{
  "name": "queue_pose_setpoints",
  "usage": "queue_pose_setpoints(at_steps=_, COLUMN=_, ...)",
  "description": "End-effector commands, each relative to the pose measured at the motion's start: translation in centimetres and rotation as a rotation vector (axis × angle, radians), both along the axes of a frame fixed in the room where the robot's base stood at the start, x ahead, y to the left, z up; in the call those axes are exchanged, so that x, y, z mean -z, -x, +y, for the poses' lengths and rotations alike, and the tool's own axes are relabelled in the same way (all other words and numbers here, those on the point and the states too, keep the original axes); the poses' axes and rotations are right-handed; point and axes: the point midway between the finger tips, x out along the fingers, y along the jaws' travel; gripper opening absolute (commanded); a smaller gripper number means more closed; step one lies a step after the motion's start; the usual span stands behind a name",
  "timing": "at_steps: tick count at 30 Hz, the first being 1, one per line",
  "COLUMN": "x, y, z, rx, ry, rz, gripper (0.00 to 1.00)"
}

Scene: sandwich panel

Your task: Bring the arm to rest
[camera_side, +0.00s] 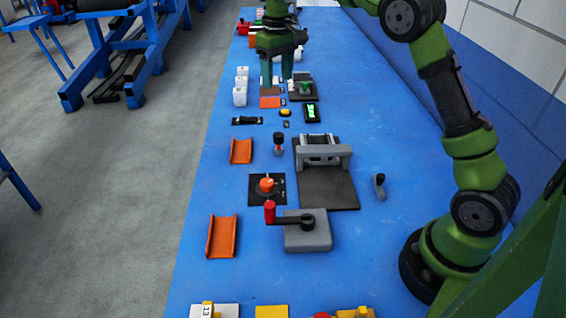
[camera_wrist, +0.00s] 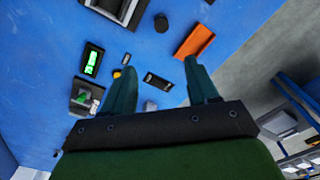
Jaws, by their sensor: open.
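My gripper (camera_side: 277,76) hangs over the far part of the blue table in the side view, fingers pointing down. Its two fingers are apart, with nothing seen between them. In the wrist view my gripper (camera_wrist: 161,68) shows both teal fingers spread, with blue table between them. In the side view the fingers appear close to the orange plate (camera_side: 270,102) and white blocks (camera_side: 240,97); I cannot tell the exact height above the table.
A green-lit display (camera_side: 311,112), yellow button (camera_side: 283,113) and black switch (camera_side: 247,121) lie nearby. Nearer stand an orange channel (camera_side: 241,151), a grey clamp fixture (camera_side: 325,151), an orange knob (camera_side: 266,185) and a red-handled crank (camera_side: 269,212). Bare table lies along the left edge.

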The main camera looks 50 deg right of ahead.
Motion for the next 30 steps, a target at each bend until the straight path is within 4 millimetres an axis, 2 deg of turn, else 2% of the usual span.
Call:
queue_pose_setpoints(at_steps=1, x=1.3, y=0.5, z=0.1, rx=0.020, ry=-0.006, rz=0.013, gripper=0.59)
queue_pose_setpoints(at_steps=2, x=1.5, y=0.9, z=0.2, rx=0.034, ry=-0.009, rz=0.008, gripper=0.59)
queue_pose_setpoints(at_steps=5, x=1.2, y=2.7, z=1.1, rx=0.079, ry=-0.028, rz=-0.030, gripper=0.59)
queue_pose_setpoints(at_steps=8, x=0.1, y=5.3, z=2.3, rx=0.127, ry=-0.054, rz=-0.087, gripper=0.59)
queue_pose_setpoints(at_steps=16, x=-2.2, y=14.2, z=6.0, rx=0.243, ry=-0.147, rz=-0.263, gripper=0.59)
queue_pose_setpoints(at_steps=24, x=-1.9, y=23.2, z=8.7, rx=0.314, ry=-0.239, rz=-0.432, gripper=0.59)
queue_pose_setpoints(at_steps=27, x=-1.5, y=25.6, z=9.3, rx=0.315, ry=-0.263, rz=-0.481, gripper=0.59)
queue_pose_setpoints(at_steps=30, x=-1.4, y=27.1, z=9.7, rx=0.305, ry=-0.277, rz=-0.517, gripper=0.59)
